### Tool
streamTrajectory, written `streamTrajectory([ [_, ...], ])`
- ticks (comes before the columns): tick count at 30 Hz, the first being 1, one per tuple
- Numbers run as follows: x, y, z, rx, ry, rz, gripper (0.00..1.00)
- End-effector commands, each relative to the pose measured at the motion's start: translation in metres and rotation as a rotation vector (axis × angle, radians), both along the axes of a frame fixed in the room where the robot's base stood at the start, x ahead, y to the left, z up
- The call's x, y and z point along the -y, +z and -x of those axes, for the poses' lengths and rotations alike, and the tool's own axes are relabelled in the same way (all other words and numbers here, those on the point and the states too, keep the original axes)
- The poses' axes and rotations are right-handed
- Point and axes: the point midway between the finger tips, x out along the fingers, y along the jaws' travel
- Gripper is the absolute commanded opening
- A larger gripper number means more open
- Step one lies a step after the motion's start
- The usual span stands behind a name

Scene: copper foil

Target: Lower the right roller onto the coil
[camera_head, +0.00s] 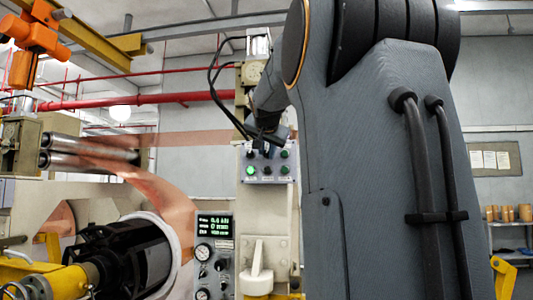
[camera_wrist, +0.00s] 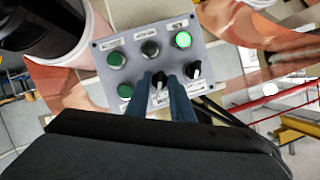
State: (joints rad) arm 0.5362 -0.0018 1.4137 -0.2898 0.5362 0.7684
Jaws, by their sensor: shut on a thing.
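A grey control panel (camera_head: 267,178) is fixed to a cream post, with green buttons and black selector knobs. In the wrist view the panel (camera_wrist: 98,72) shows one lit green button (camera_wrist: 183,40). My gripper (camera_wrist: 161,82) is shut on the middle black selector knob (camera_wrist: 159,75), a finger on each side. In the head view my gripper (camera_head: 268,140) is at the panel's top, its fingers barely visible.
A second black knob (camera_wrist: 193,71) is close beside my fingers. A gauge panel with a green readout (camera_head: 214,226) stands left of the post. Copper foil (camera_head: 160,190) runs past the rollers to the coil. A yellow beam (camera_head: 85,35) hangs at upper left.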

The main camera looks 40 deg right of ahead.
Motion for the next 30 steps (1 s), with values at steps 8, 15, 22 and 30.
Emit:
streamTrajectory([
  [8,-0.0022,-0.0013,-0.0029,-0.164,0.002,0.14,0.0],
  [15,-0.0036,-0.001,-0.0044,-0.338,0.001,0.29,0.0],
  [22,-0.0042,-0.0014,-0.0051,-0.497,0.0,0.423,0.0],
  [30,-0.0047,-0.002,-0.0059,-0.641,0.0,0.545,0.0],
])
